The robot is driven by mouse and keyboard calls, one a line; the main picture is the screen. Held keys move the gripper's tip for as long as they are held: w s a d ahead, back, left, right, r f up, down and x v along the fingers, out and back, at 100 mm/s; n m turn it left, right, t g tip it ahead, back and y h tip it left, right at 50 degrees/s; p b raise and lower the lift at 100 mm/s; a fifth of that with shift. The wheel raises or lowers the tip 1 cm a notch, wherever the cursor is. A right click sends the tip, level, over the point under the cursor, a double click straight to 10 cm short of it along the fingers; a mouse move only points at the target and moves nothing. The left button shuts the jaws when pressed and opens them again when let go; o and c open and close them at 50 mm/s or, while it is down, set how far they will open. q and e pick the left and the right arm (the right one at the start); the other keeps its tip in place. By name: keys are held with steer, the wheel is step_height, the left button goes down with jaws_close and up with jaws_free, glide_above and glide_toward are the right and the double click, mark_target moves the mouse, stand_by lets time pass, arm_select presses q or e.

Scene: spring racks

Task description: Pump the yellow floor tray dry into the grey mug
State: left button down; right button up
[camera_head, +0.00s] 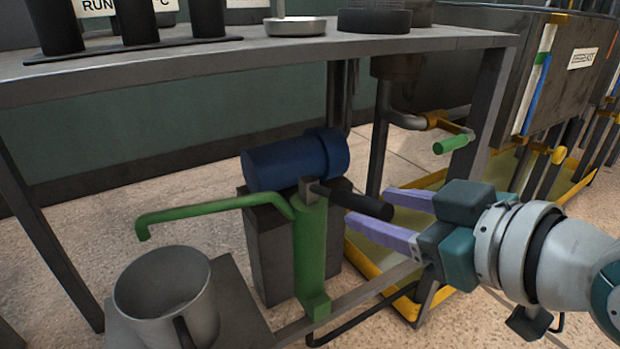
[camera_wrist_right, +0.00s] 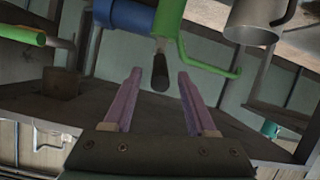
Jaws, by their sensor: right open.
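The grey mug (camera_head: 170,290) stands upright on a small grey plate at lower left, under the end of the green spout (camera_head: 215,204). Its inside looks empty from here. The green hand pump (camera_head: 311,250) stands right of it, with a black handle (camera_head: 362,201) pointing right. The yellow floor tray (camera_head: 400,300) lies on the floor behind my right gripper, partly hidden. My right gripper (camera_head: 398,216) is open, its purple fingers close to the handle's end. In the wrist view the black handle (camera_wrist_right: 160,72) shows between and beyond the fingertips, apart from them. My left gripper is out of view.
A blue motor (camera_head: 290,161) sits on a dark block behind the pump. A bench (camera_head: 250,55) with a grey leg overhangs the area. A pipe with a green-handled valve (camera_head: 452,143) hangs above the tray.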

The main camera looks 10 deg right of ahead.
mark_target(357, 203)
steer(key=b+x, duration=0.2)
steer(key=x, duration=0.3)
steer(key=shift+c, duration=0.2)
jaws_close()
stand_by(1.1)
